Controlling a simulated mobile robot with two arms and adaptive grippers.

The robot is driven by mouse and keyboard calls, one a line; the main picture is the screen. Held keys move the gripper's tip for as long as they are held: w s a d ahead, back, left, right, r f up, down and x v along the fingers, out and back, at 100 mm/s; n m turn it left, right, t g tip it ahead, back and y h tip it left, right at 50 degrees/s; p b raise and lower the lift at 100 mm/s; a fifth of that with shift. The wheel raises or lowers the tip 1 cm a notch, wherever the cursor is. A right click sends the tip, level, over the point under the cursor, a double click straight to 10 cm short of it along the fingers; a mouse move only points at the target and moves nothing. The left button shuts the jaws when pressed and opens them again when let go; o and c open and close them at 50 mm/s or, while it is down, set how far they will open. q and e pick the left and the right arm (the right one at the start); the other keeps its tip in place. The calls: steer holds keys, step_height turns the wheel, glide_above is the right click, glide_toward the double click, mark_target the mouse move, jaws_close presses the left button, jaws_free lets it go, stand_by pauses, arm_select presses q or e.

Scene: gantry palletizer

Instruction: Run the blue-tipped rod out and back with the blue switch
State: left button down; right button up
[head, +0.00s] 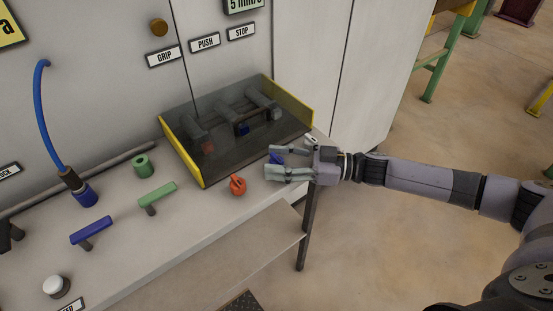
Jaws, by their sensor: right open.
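The blue-tipped rod (243,129) is the middle one of several dark rods and cylinders inside a yellow-edged case with clear walls. Its blue tip shows close to its cylinder. The blue switch (276,158) is on the bench in front of the case, mostly hidden by my right gripper. My right gripper (272,162) comes in from the right and is open, with its fingers on either side of the blue switch. I cannot tell whether a finger touches it. My left gripper is not in view.
An orange-red switch (237,185) stands left of my gripper, and a white switch (311,139) lies just behind it. The yellow-edged case (189,168) is close behind the fingers. Green and blue levers (90,231) and a blue hose (45,120) are farther left.

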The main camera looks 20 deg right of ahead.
steer(key=v, duration=1.1)
steer(key=shift+d, duration=0.25)
steer(key=shift+s, duration=0.15)
